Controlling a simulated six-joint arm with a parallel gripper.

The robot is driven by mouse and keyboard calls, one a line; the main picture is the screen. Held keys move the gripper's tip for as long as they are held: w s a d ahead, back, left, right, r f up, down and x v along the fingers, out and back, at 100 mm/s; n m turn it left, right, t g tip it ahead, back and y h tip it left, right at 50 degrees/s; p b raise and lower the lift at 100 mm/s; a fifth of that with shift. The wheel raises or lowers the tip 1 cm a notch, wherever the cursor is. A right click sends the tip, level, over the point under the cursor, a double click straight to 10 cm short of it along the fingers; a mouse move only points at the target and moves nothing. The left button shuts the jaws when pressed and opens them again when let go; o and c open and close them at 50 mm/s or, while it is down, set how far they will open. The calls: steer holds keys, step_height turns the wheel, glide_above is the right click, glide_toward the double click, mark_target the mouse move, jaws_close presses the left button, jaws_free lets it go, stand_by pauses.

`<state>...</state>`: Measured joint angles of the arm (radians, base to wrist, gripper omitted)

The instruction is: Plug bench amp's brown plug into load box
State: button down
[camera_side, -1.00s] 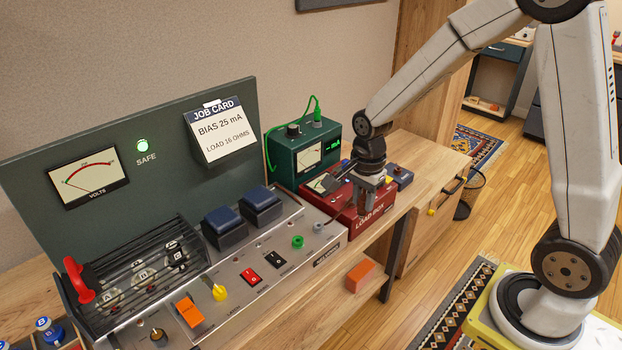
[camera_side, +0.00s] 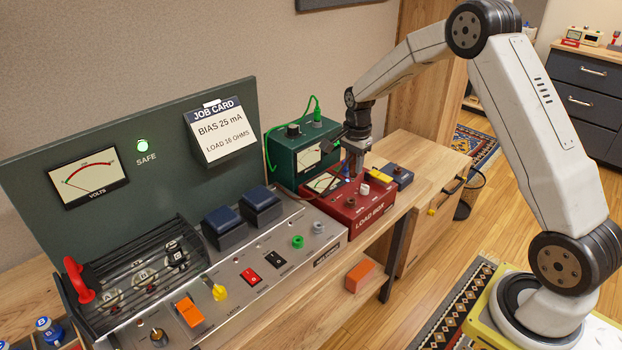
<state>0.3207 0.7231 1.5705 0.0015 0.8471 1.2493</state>
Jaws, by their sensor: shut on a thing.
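The load box (camera_side: 368,222) is a red case with a meter and small knobs on top, at the right end of the bench. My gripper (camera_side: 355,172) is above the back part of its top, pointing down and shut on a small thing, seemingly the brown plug. The plug is mostly hidden by the fingers and too small to make out. I cannot tell whether it touches a socket. The bench amp (camera_side: 262,290) is the long metal panel at the left, with a green jack (camera_side: 297,242) and a grey jack (camera_side: 318,228) near its right end.
A green meter box (camera_side: 285,160) with a green cable stands close behind the load box. A small blue box (camera_side: 397,177) is to its right. An orange block (camera_side: 359,276) lies on the lower shelf.

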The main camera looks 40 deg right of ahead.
mark_target(353, 177)
steer(key=shift+w+d, duration=0.15)
steer(key=shift+d, duration=0.15)
steer(key=shift+f, duration=0.25)
steer(key=shift+f, duration=2.3)
steer(key=shift+f, duration=1.8)
stand_by(1.5)
steer(key=shift+c, duration=1.8)
jaws_free()
steer(key=shift+r, duration=3.95)
